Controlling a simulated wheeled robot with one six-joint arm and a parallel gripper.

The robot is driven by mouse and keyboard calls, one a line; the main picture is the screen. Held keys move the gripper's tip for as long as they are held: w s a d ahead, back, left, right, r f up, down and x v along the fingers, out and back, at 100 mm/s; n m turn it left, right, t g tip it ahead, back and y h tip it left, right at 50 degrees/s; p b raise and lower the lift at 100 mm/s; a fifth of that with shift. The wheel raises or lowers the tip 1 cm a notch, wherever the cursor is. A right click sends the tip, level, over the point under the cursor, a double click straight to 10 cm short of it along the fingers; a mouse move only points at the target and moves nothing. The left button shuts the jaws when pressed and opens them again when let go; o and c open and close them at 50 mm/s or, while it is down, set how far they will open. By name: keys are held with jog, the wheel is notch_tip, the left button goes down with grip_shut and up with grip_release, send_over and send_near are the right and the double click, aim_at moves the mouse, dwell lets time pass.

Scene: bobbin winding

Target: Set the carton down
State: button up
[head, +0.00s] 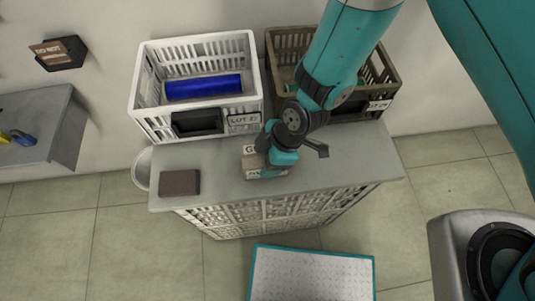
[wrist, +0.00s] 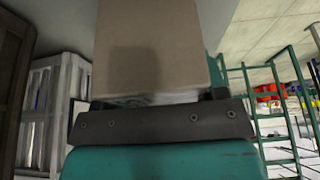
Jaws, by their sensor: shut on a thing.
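A small tan carton (head: 252,162) with printed labels shows beneath my gripper (head: 275,165), over the grey top of the cabinet (head: 225,165). In the wrist view the carton (wrist: 152,45) is a plain beige face filling the top middle, just past the dark gripper edge. My gripper is shut on the carton. The gripper and wrist hide part of the carton in the head view. I cannot tell whether the carton's underside touches the cabinet top.
A white crate (head: 142,95) with a blue roll (head: 203,87) and an olive-brown crate (head: 283,45) stand at the back. A dark brown block (head: 180,182) lies at the left. The top between block and carton is clear. A teal-edged white board (head: 312,275) is below.

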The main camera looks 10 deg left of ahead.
jog(key=shift+f, duration=0.1)
jog(key=o, duration=1)
jog(key=b+v, duration=0.1)
jog(key=v, duration=1.1)
jog(key=shift+d, duration=0.1)
jog(key=s+d+r+m, duration=0.3)
jog(key=d+r+m, duration=0.4)
jog(key=r, duration=0.3)
jog(key=s+d+r+m+t, duration=0.1)
jog(key=s+d+r+m, duration=0.2)
jog(key=d+r+m, duration=0.4)
notch_tip(320, 180, up, 4)
jog(key=shift+s, duration=0.3)
jog(key=shift+d, duration=0.1)
